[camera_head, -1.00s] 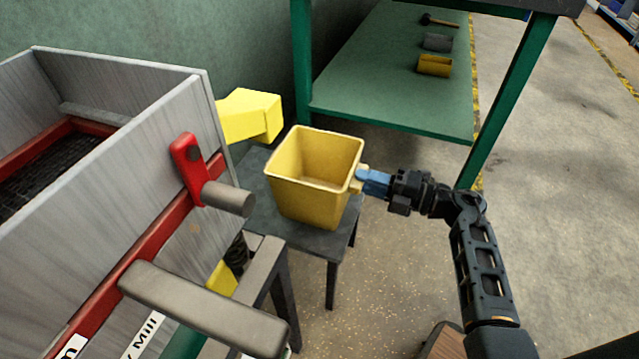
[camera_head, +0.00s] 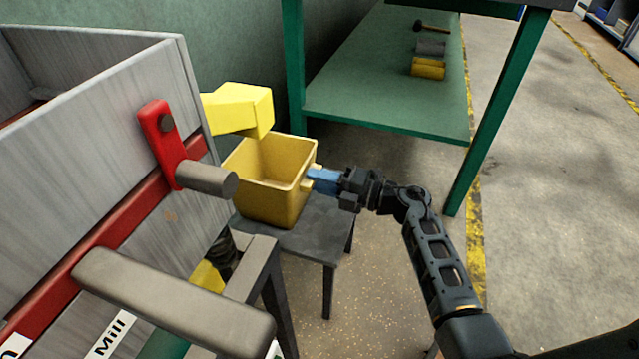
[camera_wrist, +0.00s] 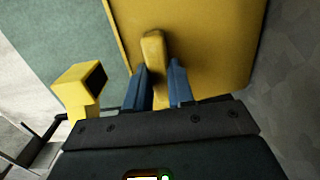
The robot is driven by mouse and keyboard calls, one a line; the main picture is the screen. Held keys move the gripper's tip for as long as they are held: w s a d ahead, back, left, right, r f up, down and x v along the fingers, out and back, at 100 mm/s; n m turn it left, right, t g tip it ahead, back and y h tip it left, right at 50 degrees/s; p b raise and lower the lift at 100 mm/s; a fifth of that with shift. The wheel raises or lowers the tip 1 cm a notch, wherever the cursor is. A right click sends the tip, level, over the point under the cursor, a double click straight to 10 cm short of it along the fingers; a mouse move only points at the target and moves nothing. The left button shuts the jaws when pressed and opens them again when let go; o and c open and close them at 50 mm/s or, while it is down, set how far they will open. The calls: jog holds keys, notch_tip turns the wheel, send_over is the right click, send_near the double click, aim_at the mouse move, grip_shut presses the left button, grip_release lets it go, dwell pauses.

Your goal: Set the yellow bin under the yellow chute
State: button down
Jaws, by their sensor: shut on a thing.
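The yellow bin (camera_head: 272,196) is upright and open at the top, over the small dark table beside the mill; I cannot tell if its base touches the tabletop. The yellow chute (camera_head: 240,108) sticks out from the mill's side, and its end overlaps the bin's back left rim in the head view. My gripper (camera_head: 312,180) is at the bin's right side, its blue fingers shut on the bin's handle. In the wrist view the fingers are on either side of the handle (camera_wrist: 153,62), with the bin wall (camera_wrist: 205,45) behind and the chute (camera_wrist: 80,90) at left.
The grey mill (camera_head: 110,110) with a red lever (camera_head: 160,140) fills the left. The small dark table (camera_head: 318,235) has bare top to the right of the bin. A green shelf (camera_head: 375,95) with a mallet and cylinders stands behind.

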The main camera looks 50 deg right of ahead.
jog(key=c, duration=1)
grip_release()
jog(key=shift+o, duration=0.2)
jog(key=p+v, duration=0.2)
jog(key=v, duration=1)
jog(key=shift+p, duration=0.35)
jog(key=s+a+r+m+t+h, duration=0.2)
jog(key=s+a+r+m, duration=0.15)
jog(key=a, duration=0.45)
jog(key=s+a+r+m+t+h, duration=0.1)
jog(key=s+a+r+m+t, duration=0.25)
jog(key=a, duration=0.55)
jog(key=s+a+r+m+g+h, duration=0.1)
jog(key=s+a+r+m+g, duration=0.2)
jog(key=s+m, duration=0.4)
jog(key=s+a+r+m+g+h, duration=0.1)
jog(key=s+a+r+m+g, duration=0.3)
jog(key=s+m, duration=0.3)
jog(key=shift+s+a+m+g+h, duration=0.35)
jog(key=shift+s+g, duration=0.1)
jog(key=shift+s, duration=0.55)
